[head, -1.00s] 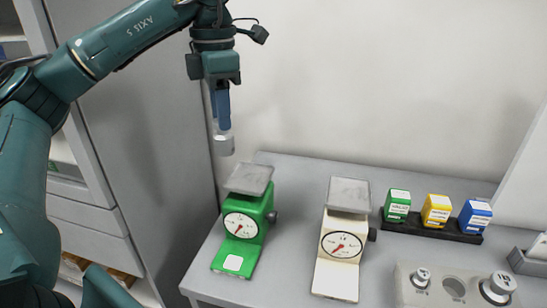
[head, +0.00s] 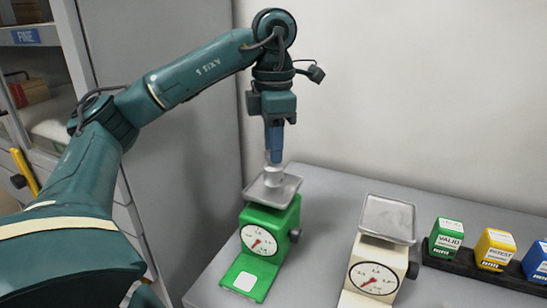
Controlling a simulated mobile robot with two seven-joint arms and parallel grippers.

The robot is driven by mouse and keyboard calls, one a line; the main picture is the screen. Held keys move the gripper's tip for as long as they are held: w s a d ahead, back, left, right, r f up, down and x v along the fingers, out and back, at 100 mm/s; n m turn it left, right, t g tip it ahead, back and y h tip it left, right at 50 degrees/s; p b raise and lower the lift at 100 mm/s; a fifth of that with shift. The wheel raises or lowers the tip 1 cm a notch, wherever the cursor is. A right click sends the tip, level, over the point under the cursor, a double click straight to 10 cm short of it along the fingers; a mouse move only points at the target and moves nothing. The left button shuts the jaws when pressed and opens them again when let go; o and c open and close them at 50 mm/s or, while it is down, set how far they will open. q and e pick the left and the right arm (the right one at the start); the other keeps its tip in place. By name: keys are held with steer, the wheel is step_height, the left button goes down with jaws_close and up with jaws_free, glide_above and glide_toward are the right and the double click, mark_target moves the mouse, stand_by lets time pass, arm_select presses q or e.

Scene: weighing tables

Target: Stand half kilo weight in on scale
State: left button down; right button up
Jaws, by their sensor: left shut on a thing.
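My left gripper (head: 273,160) points straight down and is shut on a small silver weight (head: 272,177). The weight is upright at the pan (head: 287,190) of the green scale (head: 270,217). I cannot tell whether its base touches the pan. The green scale has a round white dial with a red needle (head: 259,242). A cream scale (head: 379,257) with an empty grey pan (head: 388,218) stands to its right. My right gripper is not in view.
Green (head: 447,238), yellow (head: 495,250) and blue (head: 537,262) boxes stand in a dark rack (head: 462,264) at the right. A grey cabinet (head: 185,100) rises on the left. The grey table (head: 325,225) is bare between the scales.

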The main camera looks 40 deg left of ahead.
arm_select(q)
steer(key=shift+f, duration=0.55)
steer(key=shift+f, duration=0.15)
steer(key=c, duration=1.1)
jaws_free()
